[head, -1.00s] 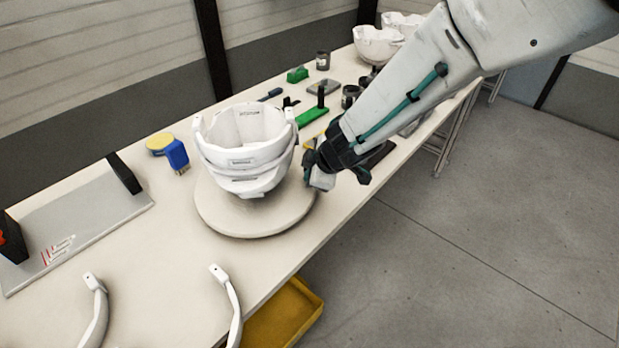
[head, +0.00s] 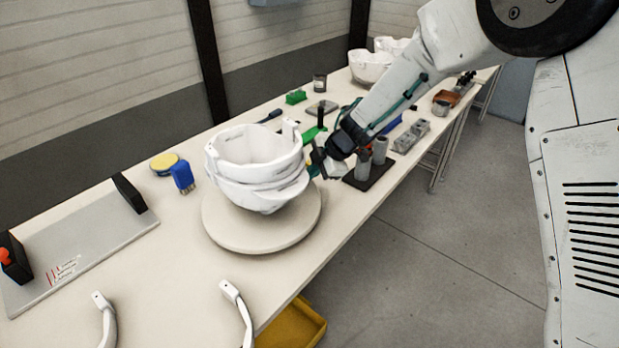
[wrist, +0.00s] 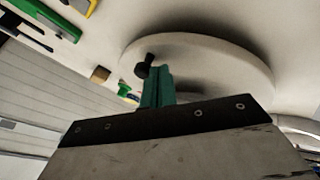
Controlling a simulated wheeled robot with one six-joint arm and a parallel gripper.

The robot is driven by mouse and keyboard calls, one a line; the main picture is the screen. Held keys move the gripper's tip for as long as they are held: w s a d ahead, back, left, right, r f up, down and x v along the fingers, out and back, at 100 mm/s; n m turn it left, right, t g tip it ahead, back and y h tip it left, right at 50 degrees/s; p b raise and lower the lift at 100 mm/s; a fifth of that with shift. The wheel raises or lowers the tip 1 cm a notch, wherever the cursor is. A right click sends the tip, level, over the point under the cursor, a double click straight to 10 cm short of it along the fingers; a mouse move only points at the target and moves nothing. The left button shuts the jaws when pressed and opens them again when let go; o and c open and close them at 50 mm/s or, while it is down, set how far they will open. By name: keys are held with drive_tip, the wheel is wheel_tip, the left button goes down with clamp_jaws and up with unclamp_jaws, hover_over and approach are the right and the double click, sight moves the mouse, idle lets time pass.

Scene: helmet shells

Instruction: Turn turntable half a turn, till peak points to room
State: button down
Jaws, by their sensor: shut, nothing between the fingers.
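The round cream turntable (head: 265,236) sits on the bench near its front edge, and its disc fills the upper part of the wrist view (wrist: 225,60). A white helmet shell (head: 255,165) stands on it, open side up, with a notched rim and small upright lugs. I cannot tell for certain which part is the peak. My gripper (head: 322,163) is shut and empty at the right back of the turntable, close to the shell's right side. Its dark tip also shows in the wrist view (wrist: 146,68); whether it touches the disc is unclear.
A dark tray (head: 370,175) with grey cylinders lies right of my gripper. A yellow-topped tin (head: 164,162) and blue tool (head: 182,176) stand left. A grey plate (head: 75,245) and two white curved strips (head: 236,300) lie nearer. More shells (head: 370,66) stand far back.

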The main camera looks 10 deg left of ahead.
drive_tip(key=shift+w+a+n+g, duration=0.3)
drive_tip(key=shift+w+a+n, duration=0.35)
drive_tip(key=shift+w, duration=0.2)
drive_tip(key=shift+w+a, duration=0.3)
drive_tip(key=shift+w+a+r, duration=0.15)
drive_tip(key=shift+w+r, duration=0.05)
drive_tip(key=shift+w, duration=0.05)
